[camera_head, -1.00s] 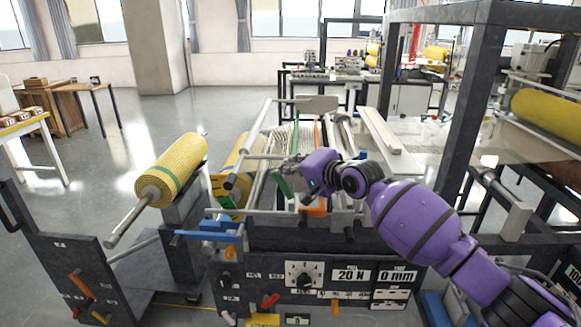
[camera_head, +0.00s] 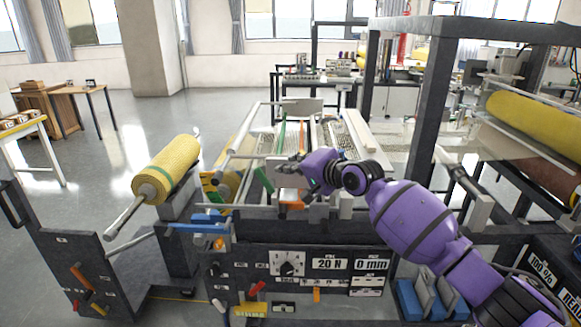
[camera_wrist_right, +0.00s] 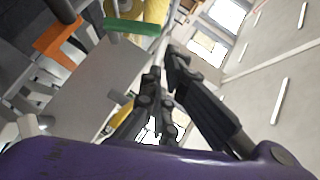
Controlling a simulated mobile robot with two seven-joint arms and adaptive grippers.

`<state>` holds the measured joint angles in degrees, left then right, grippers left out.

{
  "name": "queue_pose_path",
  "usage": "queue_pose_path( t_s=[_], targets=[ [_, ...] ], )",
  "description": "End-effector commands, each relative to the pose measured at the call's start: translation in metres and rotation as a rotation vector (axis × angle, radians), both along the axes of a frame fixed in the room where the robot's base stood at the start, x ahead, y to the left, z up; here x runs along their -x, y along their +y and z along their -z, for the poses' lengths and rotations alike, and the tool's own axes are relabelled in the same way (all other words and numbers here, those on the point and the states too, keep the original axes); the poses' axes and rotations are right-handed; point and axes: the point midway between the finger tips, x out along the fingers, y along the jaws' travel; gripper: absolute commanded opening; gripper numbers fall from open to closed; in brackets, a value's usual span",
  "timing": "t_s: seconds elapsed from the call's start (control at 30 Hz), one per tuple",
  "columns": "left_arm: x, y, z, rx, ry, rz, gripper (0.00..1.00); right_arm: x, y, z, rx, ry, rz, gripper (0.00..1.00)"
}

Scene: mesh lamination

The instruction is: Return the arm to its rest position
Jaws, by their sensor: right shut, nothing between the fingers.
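My right arm (camera_head: 408,217), purple with dark bands, reaches in from the lower right in the head view. Its gripper (camera_head: 282,167) is over the roller section of the laminating machine, close to a green handle and a grey plate. In the right wrist view the dark gripper fingers (camera_wrist_right: 162,72) show with their tips close together and nothing held. The green handle (camera_wrist_right: 131,27) and an orange part (camera_wrist_right: 58,35) lie beyond the fingers there. Whether the gripper touches the machine cannot be told. My left gripper is not in view.
A yellow mesh roll (camera_head: 167,170) on a shaft stands at the left. The front panel (camera_head: 300,270) carries a dial and "20 N" and "0 mm" displays. A dark frame post (camera_head: 430,125) and a large yellow roll (camera_head: 540,126) stand at the right. Open floor (camera_head: 100,205) lies at the left.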

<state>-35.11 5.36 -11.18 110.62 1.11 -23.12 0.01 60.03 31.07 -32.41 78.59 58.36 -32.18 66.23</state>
Motion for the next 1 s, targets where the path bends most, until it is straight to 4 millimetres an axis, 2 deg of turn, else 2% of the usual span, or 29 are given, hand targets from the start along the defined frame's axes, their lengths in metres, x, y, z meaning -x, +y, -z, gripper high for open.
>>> queue_pose_path(
  t_s=[0.43, 0.53, 0.67, 0.87, 1.0],
  targets=[
    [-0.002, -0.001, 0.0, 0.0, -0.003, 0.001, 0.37, 0.0, 0.0, 0.001, 0.03, -0.03, -0.012, 0.0],
    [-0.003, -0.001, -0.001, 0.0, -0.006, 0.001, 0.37, -0.002, -0.001, -0.004, 0.116, -0.126, -0.032, 0.0],
    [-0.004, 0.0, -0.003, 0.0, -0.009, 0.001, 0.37, 0.002, 0.006, -0.029, 0.284, -0.354, -0.069, 0.0],
    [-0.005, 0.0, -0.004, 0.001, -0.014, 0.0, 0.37, 0.032, -0.002, 0.021, 0.504, -0.566, -0.087, 0.0],
    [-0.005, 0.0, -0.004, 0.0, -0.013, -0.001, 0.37, 0.059, -0.017, 0.071, 0.625, -0.634, -0.081, 0.0]
  ],
)
